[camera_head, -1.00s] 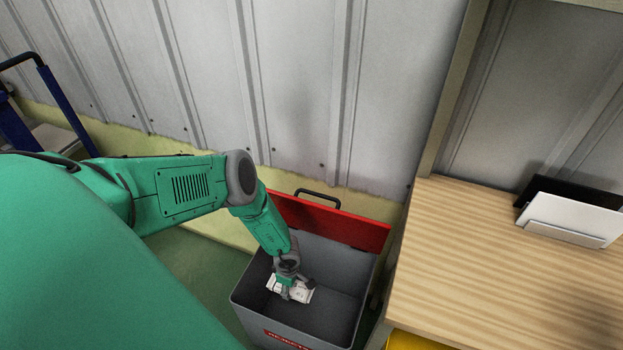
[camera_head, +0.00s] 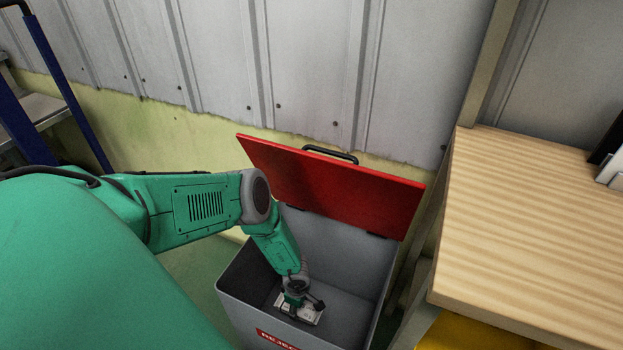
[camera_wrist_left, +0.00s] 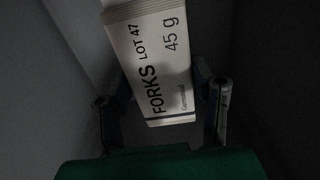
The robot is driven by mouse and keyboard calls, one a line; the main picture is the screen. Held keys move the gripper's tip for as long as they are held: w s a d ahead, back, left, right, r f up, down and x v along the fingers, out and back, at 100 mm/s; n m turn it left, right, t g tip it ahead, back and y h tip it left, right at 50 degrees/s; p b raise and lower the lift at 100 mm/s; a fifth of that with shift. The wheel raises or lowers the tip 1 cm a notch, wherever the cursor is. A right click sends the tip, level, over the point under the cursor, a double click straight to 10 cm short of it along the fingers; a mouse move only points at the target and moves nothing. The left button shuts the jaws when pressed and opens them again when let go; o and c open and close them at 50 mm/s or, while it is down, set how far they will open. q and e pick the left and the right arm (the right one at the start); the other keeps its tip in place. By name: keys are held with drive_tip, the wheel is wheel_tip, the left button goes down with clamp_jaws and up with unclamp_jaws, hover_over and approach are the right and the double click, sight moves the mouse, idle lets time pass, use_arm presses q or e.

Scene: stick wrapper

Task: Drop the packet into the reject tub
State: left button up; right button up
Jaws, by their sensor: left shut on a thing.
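The reject tub (camera_head: 345,258) is a grey open box with a red lid (camera_head: 335,183) tilted up at its back. My left gripper (camera_head: 300,305) reaches down inside the tub. It is shut on the packet (camera_head: 309,309), a pale flat packet seen below the fingers. In the left wrist view the packet (camera_wrist_left: 150,65) shows the print "FORKS LOT 47" and "45 g", and sits between the two fingers of the gripper (camera_wrist_left: 165,105). Dark tub walls surround it there. Whether the packet touches the tub floor cannot be told. My right gripper is not in view.
A wooden table (camera_head: 540,230) stands to the right of the tub, with a black and white item (camera_head: 610,160) at its right edge. A blue-framed cart (camera_head: 40,100) is at the left. A corrugated metal wall (camera_head: 300,70) stands behind.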

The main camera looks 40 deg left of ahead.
use_arm(q)
drive_tip(key=shift+d+f+b, duration=0.1)
drive_tip(key=shift+f+b, duration=0.35)
drive_tip(key=shift+f, duration=0.5)
drive_tip(key=shift+d+f+b, duration=0.15)
drive_tip(key=shift+f+b, duration=0.25)
drive_tip(key=shift+b, duration=0.1)
drive_tip(key=b, duration=0.4)
hover_over(301, 328)
wheel_tip(301, 328, down, 6)
drive_tip(key=shift+r, duration=0.2)
drive_tip(key=shift+f+b, duration=0.35)
drive_tip(key=shift+f, duration=0.3)
wheel_tip(301, 328, down, 3)
drive_tip(key=shift+f+b, duration=0.1)
drive_tip(key=shift+b, duration=1.05)
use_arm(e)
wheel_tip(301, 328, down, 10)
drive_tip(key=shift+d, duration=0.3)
